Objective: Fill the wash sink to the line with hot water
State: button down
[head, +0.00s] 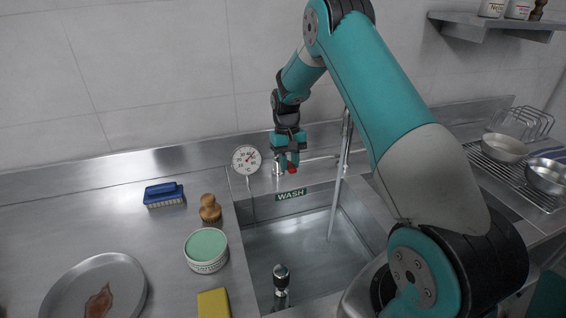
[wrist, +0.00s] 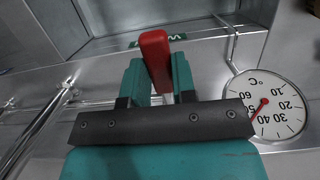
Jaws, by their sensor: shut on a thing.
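My gripper (head: 289,163) is shut on a red tap lever (wrist: 156,58) at the back rim of the wash sink (head: 275,245). The lever sits between my teal fingers in the wrist view. The sink carries a green WASH label (head: 290,194). A thin pale stream or pipe (head: 334,210) runs from the tap spout (head: 345,145) down into the basin; I cannot tell which. A round thermometer (head: 246,159) hangs at the back left rim; in the wrist view its dial (wrist: 268,105) has a red needle near 40 to 50. I cannot make out a fill line or the water level.
A chrome, dark-topped knob (head: 281,278) stands at the basin's front left. On the left counter are a blue brush (head: 164,194), a wooden brush (head: 210,209), a green-topped tub (head: 206,250), a yellow sponge (head: 214,303) and a soiled plate (head: 75,285). Pans (head: 505,148) stand on the right rack.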

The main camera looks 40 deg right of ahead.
jog(key=c, duration=0.9)
grip_release()
jog(key=b+v, duration=0.3)
jog(key=v, duration=1.4)
jog(key=shift+w+d+r, duration=0.1)
jog(key=shift+r, duration=0.15)
